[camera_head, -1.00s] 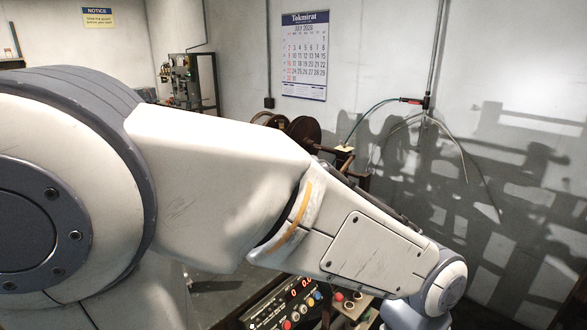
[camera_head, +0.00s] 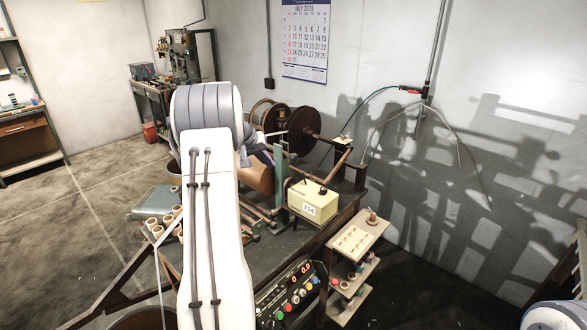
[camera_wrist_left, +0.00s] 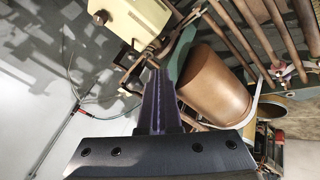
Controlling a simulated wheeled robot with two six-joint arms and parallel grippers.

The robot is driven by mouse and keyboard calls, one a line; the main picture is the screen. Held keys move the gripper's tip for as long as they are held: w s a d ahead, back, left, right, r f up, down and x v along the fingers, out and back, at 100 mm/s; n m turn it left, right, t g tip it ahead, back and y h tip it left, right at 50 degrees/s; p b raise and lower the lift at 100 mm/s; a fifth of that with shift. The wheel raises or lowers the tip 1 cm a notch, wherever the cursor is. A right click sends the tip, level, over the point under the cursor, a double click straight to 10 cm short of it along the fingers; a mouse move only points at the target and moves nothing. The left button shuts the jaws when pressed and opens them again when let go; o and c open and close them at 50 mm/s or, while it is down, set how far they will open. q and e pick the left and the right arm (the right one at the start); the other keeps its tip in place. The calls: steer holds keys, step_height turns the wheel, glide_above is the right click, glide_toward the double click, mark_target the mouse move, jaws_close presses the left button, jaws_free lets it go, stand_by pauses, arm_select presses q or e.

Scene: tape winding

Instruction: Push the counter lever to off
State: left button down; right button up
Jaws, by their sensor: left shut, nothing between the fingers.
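The counter is a cream box (camera_head: 314,199) with a number plate, on the bench right of my left arm in the head view. A thin dark lever stands at its top; its on or off setting is too small to tell. In the left wrist view the cream box (camera_wrist_left: 137,22) is at the upper left, with a round dark knob on its side. My left gripper (camera_wrist_left: 160,72) is shut and empty in the wrist view, its fingertips apart from the box and beside a copper-coloured cylinder (camera_wrist_left: 216,84). In the head view my arm mostly hides this gripper. My right gripper is out of view.
The winding bench (camera_head: 340,222) carries large dark reels (camera_head: 304,128) behind the counter. A control panel (camera_head: 291,296) with buttons is at its front. A small shelf (camera_head: 355,240) stands right of the bench. Open floor lies left.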

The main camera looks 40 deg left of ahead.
arm_select(q)
steer(key=p, duration=0.7)
glide_toward(304, 178)
steer(key=a+f, duration=0.1)
steer(key=w+f, duration=0.1)
steer(key=f, duration=0.1)
steer(key=w+a+f, duration=0.1)
steer(key=shift+a+f, duration=0.35)
steer(key=shift+f, duration=0.05)
steer(key=shift+w+d+f+p, duration=0.1)
steer(key=shift+w+d+p, duration=0.2)
steer(key=shift+w, duration=0.2)
